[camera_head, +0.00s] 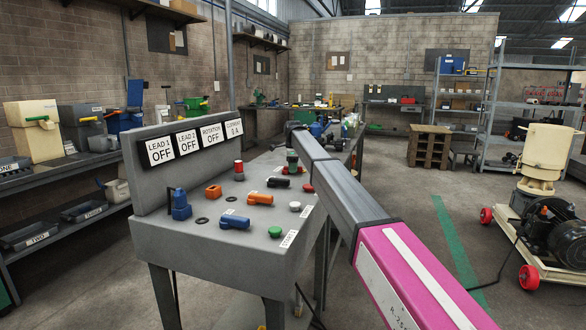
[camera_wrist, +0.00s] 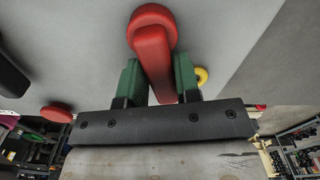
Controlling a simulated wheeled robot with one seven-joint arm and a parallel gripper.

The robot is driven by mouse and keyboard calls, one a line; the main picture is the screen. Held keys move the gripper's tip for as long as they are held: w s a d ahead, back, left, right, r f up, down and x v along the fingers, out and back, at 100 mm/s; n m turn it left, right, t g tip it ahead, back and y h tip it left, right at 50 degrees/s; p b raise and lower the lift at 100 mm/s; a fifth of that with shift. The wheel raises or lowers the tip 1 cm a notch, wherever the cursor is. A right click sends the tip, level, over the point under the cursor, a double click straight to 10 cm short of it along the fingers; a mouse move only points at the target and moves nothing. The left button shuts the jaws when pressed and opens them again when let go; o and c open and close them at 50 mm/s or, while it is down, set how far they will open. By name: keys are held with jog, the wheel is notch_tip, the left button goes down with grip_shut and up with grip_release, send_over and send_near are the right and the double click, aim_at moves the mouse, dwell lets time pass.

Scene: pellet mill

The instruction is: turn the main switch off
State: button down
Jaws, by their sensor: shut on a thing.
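The main switch shows in the wrist view as a red handle (camera_wrist: 152,32) with a round head and a long bar. The bar lies between the green fingers of my gripper (camera_wrist: 156,88), which is shut on it. A bit of yellow (camera_wrist: 201,76) shows beside the right finger. In the head view my gripper (camera_head: 291,163) is at the far right part of the grey control desk (camera_head: 170,235); the handle is mostly hidden there. Signs on the desk's back panel read LEAD 1 OFF (camera_head: 160,150), LEAD 2 OFF (camera_head: 187,142), ROTATION OFF (camera_head: 212,136) and CURRENT 0 A (camera_head: 234,128).
The desk top carries blue levers (camera_head: 235,221), orange levers (camera_head: 260,199), a green button (camera_head: 275,232), a white button (camera_head: 295,206) and a red-topped control (camera_head: 238,170). A red button (camera_wrist: 57,113) is left of my gripper in the wrist view.

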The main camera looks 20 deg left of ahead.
jog(key=shift+s+m, duration=0.25)
jog(key=shift+m, duration=0.45)
jog(key=shift+s+m, duration=0.2)
jog(key=shift+m, duration=0.5)
jog(key=c, duration=0.9)
grip_release()
notch_tip(320, 180, up, 11)
jog(key=shift+f, duration=0.1)
